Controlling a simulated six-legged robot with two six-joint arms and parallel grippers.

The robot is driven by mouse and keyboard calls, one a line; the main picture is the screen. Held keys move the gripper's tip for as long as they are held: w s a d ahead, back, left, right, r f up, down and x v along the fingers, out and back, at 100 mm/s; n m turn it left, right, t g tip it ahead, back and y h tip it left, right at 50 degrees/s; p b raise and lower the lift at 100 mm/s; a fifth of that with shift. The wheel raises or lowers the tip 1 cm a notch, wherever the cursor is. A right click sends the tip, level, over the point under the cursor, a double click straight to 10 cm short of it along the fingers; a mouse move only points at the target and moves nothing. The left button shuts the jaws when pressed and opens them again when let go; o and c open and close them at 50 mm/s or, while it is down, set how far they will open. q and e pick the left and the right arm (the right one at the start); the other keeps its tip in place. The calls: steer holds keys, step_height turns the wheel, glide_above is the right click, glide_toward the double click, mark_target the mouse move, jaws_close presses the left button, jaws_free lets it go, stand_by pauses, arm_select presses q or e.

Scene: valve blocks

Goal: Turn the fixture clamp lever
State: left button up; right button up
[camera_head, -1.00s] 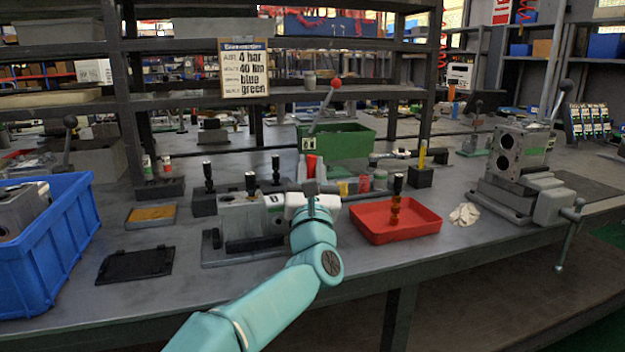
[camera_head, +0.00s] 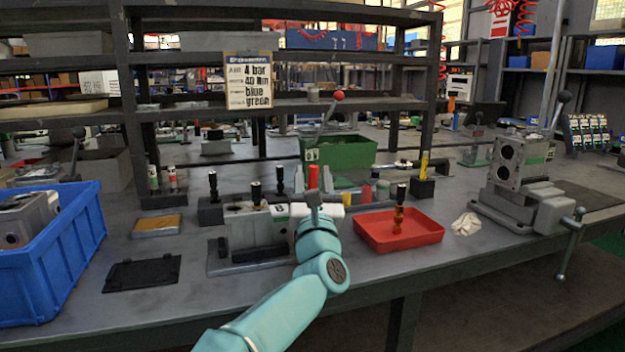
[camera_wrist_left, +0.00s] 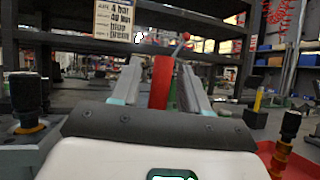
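A red upright handle (camera_head: 313,177), which looks like the clamp lever, stands just behind the grey valve block (camera_head: 240,226) in its fixture. My left gripper (camera_head: 313,181) is at the handle, one finger on each side. In the left wrist view the red handle (camera_wrist_left: 161,82) shows between the two fingers, with narrow gaps beside it, so the gripper (camera_wrist_left: 161,85) looks open around it. The handle's lower part is hidden by my gripper body. My right gripper is in neither view.
A red tray (camera_head: 430,238) lies right of my left wrist, with a copper-coloured part upright in it. A blue crate (camera_head: 55,260) stands at left. Black-knobbed posts (camera_head: 256,194) rise near the fixture. A red-ball lever (camera_head: 338,95) stands behind by a green bin (camera_head: 345,152).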

arm_select(q)
step_height(320, 180, up, 20)
steer(key=p, duration=1.2)
steer(key=shift+p, duration=0.4)
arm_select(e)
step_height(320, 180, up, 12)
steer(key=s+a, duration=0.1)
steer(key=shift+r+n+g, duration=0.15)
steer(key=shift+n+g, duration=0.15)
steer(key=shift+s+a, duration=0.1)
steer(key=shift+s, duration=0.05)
